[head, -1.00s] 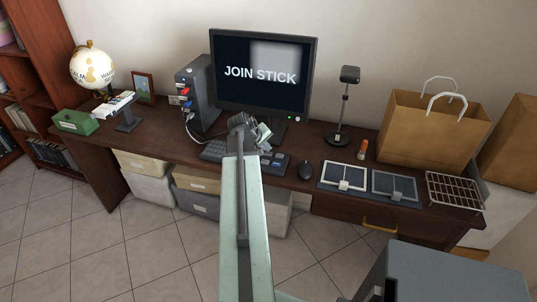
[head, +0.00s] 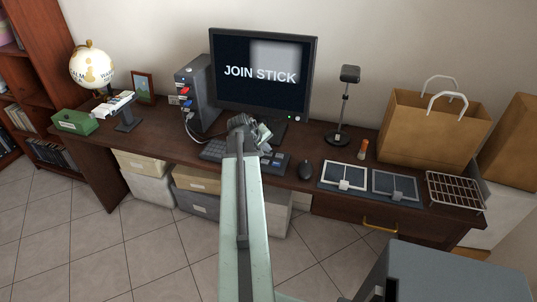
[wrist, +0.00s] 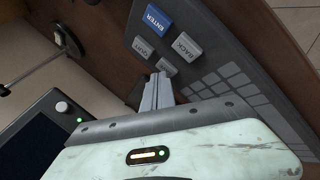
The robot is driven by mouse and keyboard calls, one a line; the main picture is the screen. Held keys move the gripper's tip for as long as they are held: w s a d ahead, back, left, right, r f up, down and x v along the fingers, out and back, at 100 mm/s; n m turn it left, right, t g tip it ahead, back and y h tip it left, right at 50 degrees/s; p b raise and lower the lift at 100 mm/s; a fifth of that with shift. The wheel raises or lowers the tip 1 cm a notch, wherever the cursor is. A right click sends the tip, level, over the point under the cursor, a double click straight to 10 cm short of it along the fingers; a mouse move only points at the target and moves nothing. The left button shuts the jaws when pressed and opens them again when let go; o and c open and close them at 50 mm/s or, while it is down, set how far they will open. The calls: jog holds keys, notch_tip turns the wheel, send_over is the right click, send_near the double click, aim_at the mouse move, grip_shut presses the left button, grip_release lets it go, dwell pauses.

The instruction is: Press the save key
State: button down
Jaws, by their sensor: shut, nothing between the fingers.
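The dark keyboard (head: 213,151) lies on the desk below the monitor. In the wrist view, its panel (wrist: 222,50) carries a blue ENTER key (wrist: 159,20), a grey BACK key (wrist: 188,46) and a grey QUIT key (wrist: 144,47). A further grey key (wrist: 167,67) sits at my fingertips, its label mostly hidden and unreadable. My gripper (wrist: 161,77) is shut and empty, its tips over or against the near edge of that key; I cannot tell if they touch. In the head view my gripper (head: 264,134) is above the keyboard, partly hidden by my wrist.
The monitor (head: 262,70) reads "JOIN STICK" and stands close behind my gripper. The computer tower (head: 199,95) is to the left.

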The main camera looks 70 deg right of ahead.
jog(key=shift+r+p, duration=0.75)
jog(key=shift+p, duration=0.1)
notch_tip(320, 180, up, 5)
jog(key=p, duration=0.5)
dwell(0.4)
